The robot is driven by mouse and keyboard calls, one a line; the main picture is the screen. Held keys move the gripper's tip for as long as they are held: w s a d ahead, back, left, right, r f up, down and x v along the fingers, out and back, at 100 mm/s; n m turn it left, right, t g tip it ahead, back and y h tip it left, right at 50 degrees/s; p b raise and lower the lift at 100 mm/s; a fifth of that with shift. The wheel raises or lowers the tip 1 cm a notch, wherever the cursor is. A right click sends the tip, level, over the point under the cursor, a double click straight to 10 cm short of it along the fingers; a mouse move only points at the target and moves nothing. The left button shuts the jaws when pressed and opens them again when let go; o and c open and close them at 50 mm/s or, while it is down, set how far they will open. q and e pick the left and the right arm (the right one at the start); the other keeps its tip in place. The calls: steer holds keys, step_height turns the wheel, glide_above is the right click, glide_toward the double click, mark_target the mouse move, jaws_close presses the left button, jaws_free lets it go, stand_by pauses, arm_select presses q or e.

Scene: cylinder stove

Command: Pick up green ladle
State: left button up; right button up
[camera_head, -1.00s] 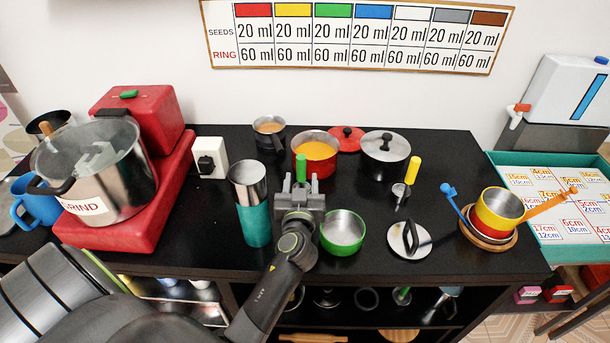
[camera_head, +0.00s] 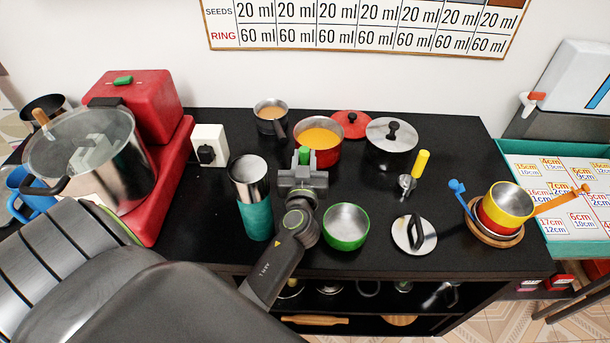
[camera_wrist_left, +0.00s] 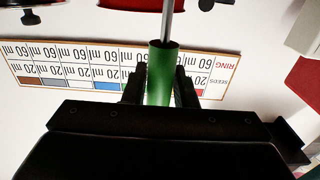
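The green ladle (camera_head: 304,156) has a green handle that stands upright at the near left edge of the red pot (camera_head: 331,156), which holds orange liquid. Its bowl is hidden. My left gripper (camera_head: 304,170) is at the handle. In the left wrist view, which is upside down, the green handle of the ladle (camera_wrist_left: 161,78) lies between the two dark fingers of the left gripper (camera_wrist_left: 160,88). The fingers sit close against both sides of it, and a thin metal shaft runs on from the handle. My right gripper is not in view.
A teal-and-steel cylinder (camera_head: 255,212) stands just left of my gripper. A green bowl-like pot (camera_head: 345,238) stands just right of it. A grey saucepan (camera_head: 269,122) and a lidded pot (camera_head: 390,158) are farther back.

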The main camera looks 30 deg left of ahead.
arm_select(q)
steer(key=shift+c, duration=2.3)
jaws_close()
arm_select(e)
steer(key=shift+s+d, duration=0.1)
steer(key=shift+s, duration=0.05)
arm_select(q)
steer(key=shift+r, duration=0.1)
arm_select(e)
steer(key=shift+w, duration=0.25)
